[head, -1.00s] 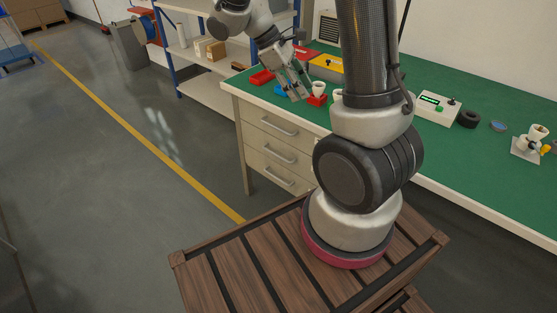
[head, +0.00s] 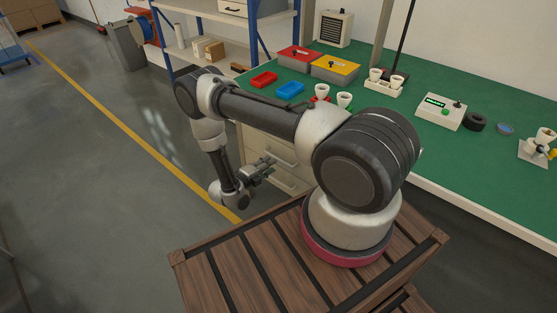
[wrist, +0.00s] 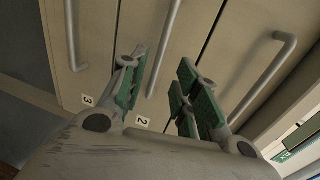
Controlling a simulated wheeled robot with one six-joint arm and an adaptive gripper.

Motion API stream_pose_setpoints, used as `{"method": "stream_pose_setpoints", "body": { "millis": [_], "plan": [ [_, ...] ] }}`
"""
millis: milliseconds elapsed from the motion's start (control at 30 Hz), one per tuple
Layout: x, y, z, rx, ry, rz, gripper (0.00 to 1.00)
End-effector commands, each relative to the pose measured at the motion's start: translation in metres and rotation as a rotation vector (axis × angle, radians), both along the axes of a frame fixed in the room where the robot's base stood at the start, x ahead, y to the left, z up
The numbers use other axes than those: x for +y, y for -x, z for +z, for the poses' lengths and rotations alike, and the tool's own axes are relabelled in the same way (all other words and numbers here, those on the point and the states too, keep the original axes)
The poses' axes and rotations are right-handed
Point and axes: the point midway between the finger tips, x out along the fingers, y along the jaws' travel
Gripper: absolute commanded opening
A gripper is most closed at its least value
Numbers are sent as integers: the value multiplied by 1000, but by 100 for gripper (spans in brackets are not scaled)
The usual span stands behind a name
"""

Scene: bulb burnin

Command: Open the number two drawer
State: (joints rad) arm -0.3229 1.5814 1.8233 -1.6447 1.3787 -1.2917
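The number two drawer (wrist: 190,30) is the middle pale panel in the wrist view, with a white "2" label (wrist: 143,122) at its end. It looks shut. Its grey bar handle (wrist: 167,42) runs between the fingers of my gripper (wrist: 162,68). My gripper is open, with green-padded fingers on either side of the handle; I cannot tell how far they reach around it. In the head view my gripper (head: 266,168) is low in front of the drawer unit (head: 255,138), near the middle handle, partly covering the drawer front.
Drawer three (wrist: 100,60), with its own handle (wrist: 72,35), is on the left in the wrist view. Another drawer's handle (wrist: 268,75) is on the right. The green bench top (head: 400,140) above holds bins, cups and a meter. The floor left of the drawers is clear.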

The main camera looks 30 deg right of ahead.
Motion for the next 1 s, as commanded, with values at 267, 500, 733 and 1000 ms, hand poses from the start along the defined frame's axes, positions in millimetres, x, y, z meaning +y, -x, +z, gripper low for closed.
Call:
{"method": "stream_pose_setpoints", "body": {
  "millis": [267,500,733,1000],
  "plan": [
    [-40,-14,-10,11,4,4,31],
    [-65,-24,-15,9,4,7,31],
    [-69,-26,-16,9,4,7,31],
    [-69,-26,-16,8,3,7,0]
  ]
}}
